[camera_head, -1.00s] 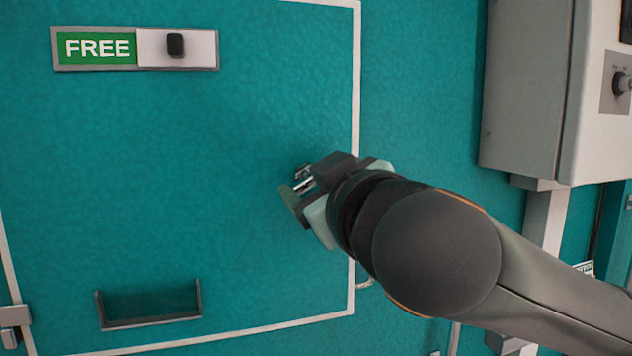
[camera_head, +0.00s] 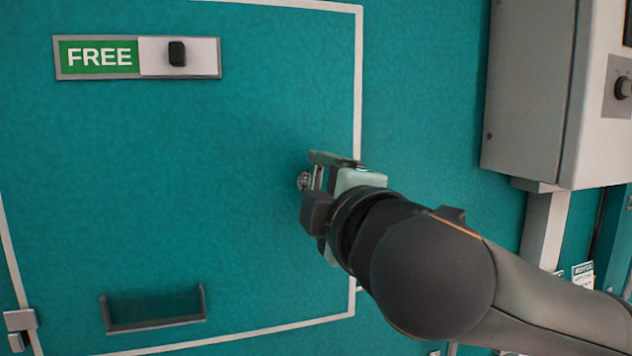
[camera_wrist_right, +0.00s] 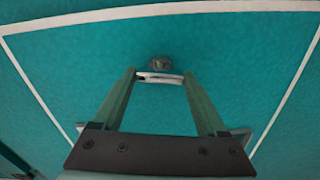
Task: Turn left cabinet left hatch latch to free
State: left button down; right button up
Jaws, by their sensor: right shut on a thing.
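The hatch latch (camera_head: 304,180) is a small metal knob with a bar handle (camera_head: 317,179) on the teal hatch (camera_head: 200,200), near its right edge. The handle looks about upright in the head view. My right gripper (camera_head: 318,182) is shut on the handle, one finger above and one below. In the right wrist view the latch handle (camera_wrist_right: 160,78) spans between the two fingertips (camera_wrist_right: 160,80). The round latch base sits just beyond it, against the hatch. My arm and fingers hide part of the latch in the head view. My left gripper is not in view.
A slider sign (camera_head: 137,57) reading FREE is at the hatch's upper left. A grey control box (camera_head: 530,95) juts out at right.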

jog(key=shift+n, duration=0.8)
jog(key=o, duration=1.3)
jog(key=shift+s, duration=0.1)
jog(key=b+v, duration=0.2)
jog(key=v, duration=1)
jog(key=shift+s, duration=0.2)
jog(key=shift+d+f, duration=0.1)
